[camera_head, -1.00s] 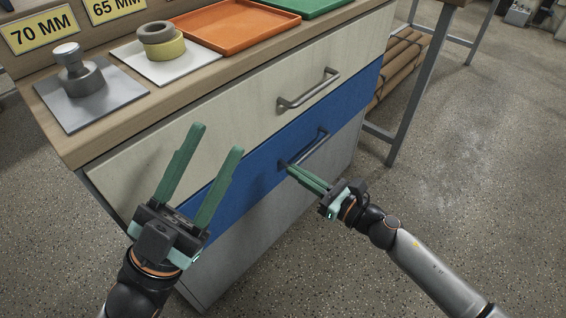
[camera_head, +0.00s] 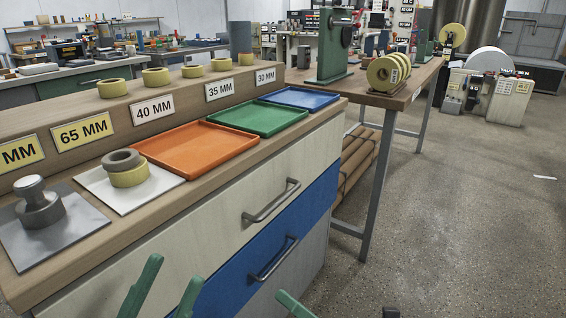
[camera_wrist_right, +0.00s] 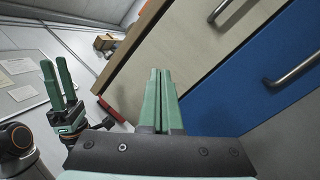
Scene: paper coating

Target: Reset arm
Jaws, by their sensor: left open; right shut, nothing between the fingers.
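My left gripper (camera_head: 173,270) shows at the bottom of the head view, its two green fingers spread and empty in front of the cabinet. It also shows in the right wrist view (camera_wrist_right: 62,82). My right gripper (camera_wrist_right: 161,70) has its green fingers pressed together with nothing between them. In the head view only a green fingertip of the right gripper (camera_head: 291,303) shows at the bottom edge. The blue drawer (camera_head: 235,285) looks flush with the cabinet. Its handle (camera_head: 274,260) is apart from both grippers.
The cream drawer (camera_head: 215,237) above also looks flush. The cabinet top carries an orange tray (camera_head: 195,148), a green tray (camera_head: 256,117), a blue tray (camera_head: 300,98), stacked rings (camera_head: 126,168) and a metal weight (camera_head: 38,205). Open floor (camera_head: 450,230) lies to the right.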

